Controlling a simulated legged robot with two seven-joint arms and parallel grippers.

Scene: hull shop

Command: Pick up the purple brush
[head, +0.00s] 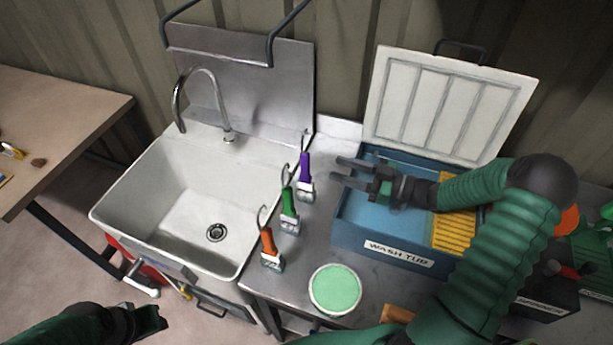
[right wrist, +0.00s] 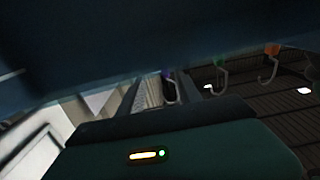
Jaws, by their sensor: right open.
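The purple brush (head: 305,168) is on the steel counter beside the sink, with a hook at its top and a pale lower end. My right gripper (head: 338,169) is open and empty, just right of the purple brush, with its fingers pointing at it and a small gap between. In the right wrist view, the brush's hook and a bit of purple (right wrist: 169,88) show between the fingers of my right gripper (right wrist: 160,84); the rest is dark. My left gripper (head: 150,318) is at the lower left, far from the brush, and its jaws are unclear.
A green brush (head: 289,203) and an orange brush (head: 268,243) stand nearer in the same row. The sink (head: 170,200) is to the left. A blue wash tub (head: 350,228) with a raised lid lies under my right arm. A round green-topped dish (head: 335,288) is in front.

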